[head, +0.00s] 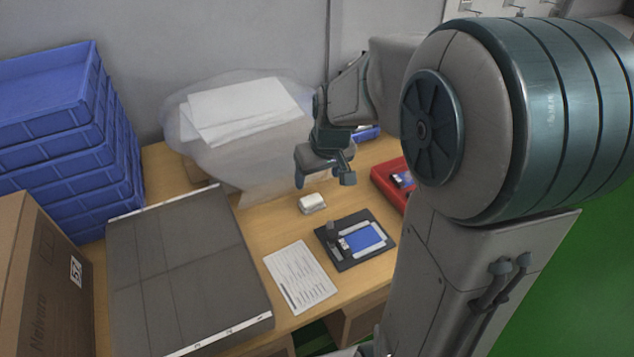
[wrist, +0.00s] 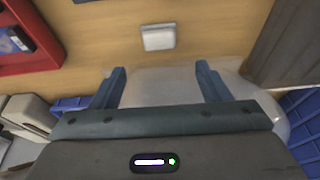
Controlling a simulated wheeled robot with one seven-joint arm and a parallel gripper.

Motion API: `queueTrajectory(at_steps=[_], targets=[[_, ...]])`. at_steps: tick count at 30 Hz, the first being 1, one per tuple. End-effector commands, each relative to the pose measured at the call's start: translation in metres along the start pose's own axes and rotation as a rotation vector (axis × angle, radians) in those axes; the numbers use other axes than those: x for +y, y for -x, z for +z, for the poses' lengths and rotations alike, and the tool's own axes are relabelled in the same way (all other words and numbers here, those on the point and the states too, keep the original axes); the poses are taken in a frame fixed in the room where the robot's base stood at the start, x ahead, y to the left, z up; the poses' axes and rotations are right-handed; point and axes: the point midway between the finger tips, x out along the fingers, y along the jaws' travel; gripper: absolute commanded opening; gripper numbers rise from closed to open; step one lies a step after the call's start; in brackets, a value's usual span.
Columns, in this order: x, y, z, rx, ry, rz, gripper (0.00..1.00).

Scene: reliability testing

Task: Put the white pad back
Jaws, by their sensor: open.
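The white pad (head: 312,203) is a small white block lying on the wooden table, near the middle of the head view. It also shows in the wrist view (wrist: 158,37), ahead of the fingertips. My gripper (head: 324,183) is above the table, a little behind and above the pad. In the wrist view my gripper (wrist: 161,76) has its two fingers wide apart with nothing between them. The pad is apart from the fingers.
A black tray (head: 327,250) with a blue device and a printed sheet (head: 299,276) lie in front of the pad. A red bin (head: 386,187) stands right. Blue crates (head: 62,150), a grey panel (head: 185,270) and a plastic bag (head: 185,135) with white sheets fill the left and back.

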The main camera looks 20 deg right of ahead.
Motion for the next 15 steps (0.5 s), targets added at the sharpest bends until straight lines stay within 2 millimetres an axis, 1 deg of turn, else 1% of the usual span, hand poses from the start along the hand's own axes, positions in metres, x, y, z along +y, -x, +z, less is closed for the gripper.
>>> queueTrajectory(at_steps=[1,5,8,11,15], targets=[[0.0,0.008,-0.001,0.004,0.0,0.001,0.7],[0.0,0.017,0.0,0.002,-0.001,0.001,0.7],[-0.005,0.026,0.011,-0.006,-0.009,0.004,0.7],[-0.014,0.04,0.034,-0.022,-0.035,0.01,0.7],[-0.029,0.06,0.081,-0.055,-0.087,0.024,0.7]])
